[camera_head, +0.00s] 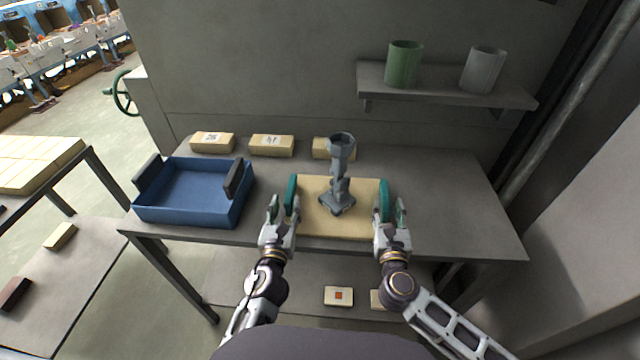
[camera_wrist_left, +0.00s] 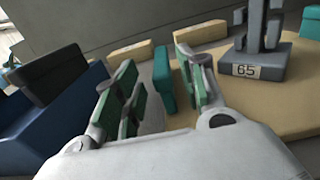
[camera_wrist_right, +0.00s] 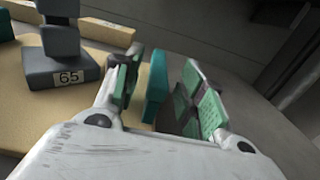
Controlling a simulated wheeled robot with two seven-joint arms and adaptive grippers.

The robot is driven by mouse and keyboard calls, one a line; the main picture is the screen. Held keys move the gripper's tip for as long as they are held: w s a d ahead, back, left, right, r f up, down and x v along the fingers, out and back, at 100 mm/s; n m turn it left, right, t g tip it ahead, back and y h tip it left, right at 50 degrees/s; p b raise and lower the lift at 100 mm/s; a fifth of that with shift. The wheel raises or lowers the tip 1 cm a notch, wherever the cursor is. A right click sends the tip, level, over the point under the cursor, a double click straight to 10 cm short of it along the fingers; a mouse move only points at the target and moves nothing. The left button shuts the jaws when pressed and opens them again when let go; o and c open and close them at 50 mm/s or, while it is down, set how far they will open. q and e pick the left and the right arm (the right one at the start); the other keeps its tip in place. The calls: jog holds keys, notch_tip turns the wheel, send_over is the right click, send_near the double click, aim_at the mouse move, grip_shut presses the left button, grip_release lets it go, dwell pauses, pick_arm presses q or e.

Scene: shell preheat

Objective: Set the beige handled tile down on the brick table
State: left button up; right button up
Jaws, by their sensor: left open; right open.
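The beige tile (camera_head: 362,222) lies flat on the grey workbench, with a teal handle at its left (camera_head: 291,192) and right (camera_head: 383,200) sides. A grey stand (camera_head: 340,175) marked 65 rests on it. My left gripper (camera_head: 281,208) is open at the left handle; in the left wrist view that handle (camera_wrist_left: 163,78) shows between its spread fingers. My right gripper (camera_head: 393,212) is open at the right handle (camera_wrist_right: 155,85), which shows between its fingers in the right wrist view. A table topped with beige bricks (camera_head: 40,163), likely the brick table, stands at far left.
A blue tray (camera_head: 195,210) with dark handles stands left of the tile on the workbench (camera_head: 455,205). Several beige bricks (camera_head: 271,145) line the back. A shelf (camera_head: 445,88) above right holds a green cup (camera_head: 403,65) and a grey cup (camera_head: 483,70). The right of the workbench is clear.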

jog(key=shift+s, duration=3)
jog(key=shift+s, duration=0.1)
